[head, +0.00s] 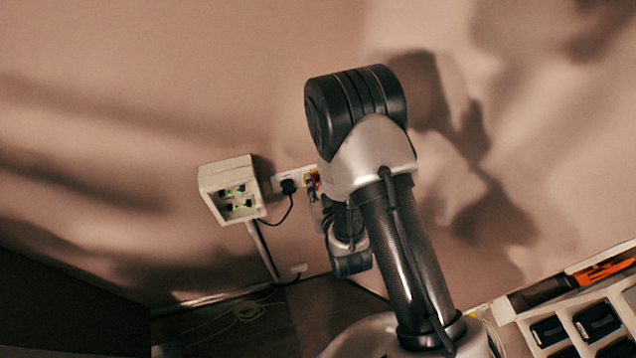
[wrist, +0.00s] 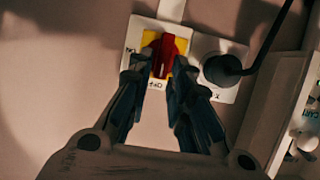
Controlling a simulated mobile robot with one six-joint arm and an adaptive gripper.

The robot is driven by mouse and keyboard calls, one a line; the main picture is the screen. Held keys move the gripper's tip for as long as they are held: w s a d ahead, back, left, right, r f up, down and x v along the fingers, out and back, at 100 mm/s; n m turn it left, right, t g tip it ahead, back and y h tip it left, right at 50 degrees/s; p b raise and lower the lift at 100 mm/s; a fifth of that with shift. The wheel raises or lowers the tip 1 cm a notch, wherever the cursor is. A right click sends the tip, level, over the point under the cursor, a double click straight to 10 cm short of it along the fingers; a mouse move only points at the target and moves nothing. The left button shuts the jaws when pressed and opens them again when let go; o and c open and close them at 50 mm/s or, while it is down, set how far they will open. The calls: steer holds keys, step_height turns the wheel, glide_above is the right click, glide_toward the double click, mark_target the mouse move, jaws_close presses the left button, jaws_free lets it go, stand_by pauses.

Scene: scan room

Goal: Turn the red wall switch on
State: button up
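The red wall switch (wrist: 165,54) is a red rotary knob on a yellow square on a white wall plate. In the head view the switch (head: 311,177) is small and partly hidden by my arm. In the wrist view its knob looks close to upright, and the plate lettering is too blurred to read surely. My gripper (wrist: 161,70) is open, with one finger at each side of the knob's lower part. A gap shows by the left finger; whether the right finger touches the knob I cannot tell.
A black plug (head: 288,186) with a cable sits in a socket plate beside the switch. A pale box with green-lit sockets (head: 230,190) stands left of it. A pale tray of black devices (head: 578,312) is at the lower right.

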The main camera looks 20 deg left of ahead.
jaws_close()
steer(key=shift+w+d+f+m+g+y+b, duration=0.2)
steer(key=shift+d+f+m+y+b, duration=0.25)
steer(key=shift+m+y+b, duration=1.5)
steer(key=shift+w+d+f+m+g+y+b, duration=0.1)
steer(key=shift+w+d+f+m+y+b, duration=0.4)
steer(key=shift+m+b, duration=2.85)
steer(key=shift+w+d+f+m+g+y+b, duration=0.1)
steer(key=shift+d+f+m+y+b, duration=0.2)
steer(key=shift+m+y+b, duration=2.35)
steer(key=n+h+b, duration=0.2)
steer(key=shift+b, duration=0.35)
steer(key=shift+o, duration=2)
jaws_free()
steer(key=shift+a+f+h, duration=0.1)
steer(key=shift+h, duration=0.2)
